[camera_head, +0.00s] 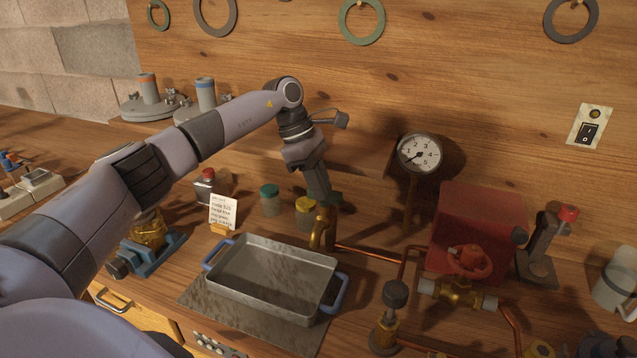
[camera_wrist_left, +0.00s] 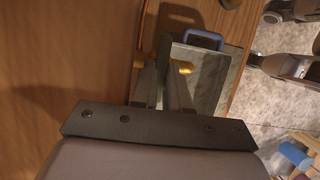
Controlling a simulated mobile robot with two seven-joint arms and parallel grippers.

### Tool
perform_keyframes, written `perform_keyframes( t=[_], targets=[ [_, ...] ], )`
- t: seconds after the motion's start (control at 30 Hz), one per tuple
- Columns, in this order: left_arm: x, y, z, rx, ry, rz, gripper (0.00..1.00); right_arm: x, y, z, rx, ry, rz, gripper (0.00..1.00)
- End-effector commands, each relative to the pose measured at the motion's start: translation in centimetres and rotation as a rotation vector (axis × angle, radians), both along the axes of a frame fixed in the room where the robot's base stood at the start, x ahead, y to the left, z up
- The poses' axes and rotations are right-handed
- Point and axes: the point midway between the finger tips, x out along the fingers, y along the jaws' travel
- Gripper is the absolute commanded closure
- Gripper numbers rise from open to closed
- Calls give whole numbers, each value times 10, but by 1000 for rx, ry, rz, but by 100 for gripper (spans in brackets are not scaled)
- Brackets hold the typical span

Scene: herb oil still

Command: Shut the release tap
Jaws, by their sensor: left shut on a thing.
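A brass tap (camera_head: 322,230) stands at the back of the bench, its spout over the rear edge of a grey metal tray (camera_head: 230,281). It also shows as a brass piece in the left wrist view (camera_wrist_left: 181,68). My left gripper (camera_head: 322,198) reaches down from above onto the tap's top. In the left wrist view its fingers (camera_wrist_left: 163,92) are shut on a flat green handle (camera_wrist_left: 164,58) beside the brass. The fingers hide part of the handle, and its exact angle is hard to tell. My right gripper is not seen.
A copper pipe (camera_head: 370,254) runs right from the tap to a red wheel valve (camera_head: 468,262) by a red box (camera_head: 480,220). A gauge (camera_head: 418,154) is above. Jars with teal (camera_head: 270,200) and yellow (camera_head: 306,212) lids and a note card (camera_head: 222,213) stand close left.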

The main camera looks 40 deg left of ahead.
Motion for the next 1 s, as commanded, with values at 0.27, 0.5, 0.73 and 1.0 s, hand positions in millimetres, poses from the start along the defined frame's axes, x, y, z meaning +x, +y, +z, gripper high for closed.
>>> perform_keyframes(
  t=[0.27,0.5,0.73,1.0],
  targets=[
    [-1,-8,-7,-7,11,-23,56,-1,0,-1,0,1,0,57],
    [-1,-7,-7,-5,11,-21,56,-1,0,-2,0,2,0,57],
    [-2,-1,7,-4,4,-18,56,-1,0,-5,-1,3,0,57],
    [-6,18,54,-5,-12,-12,56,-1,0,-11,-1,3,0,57]
  ],
)
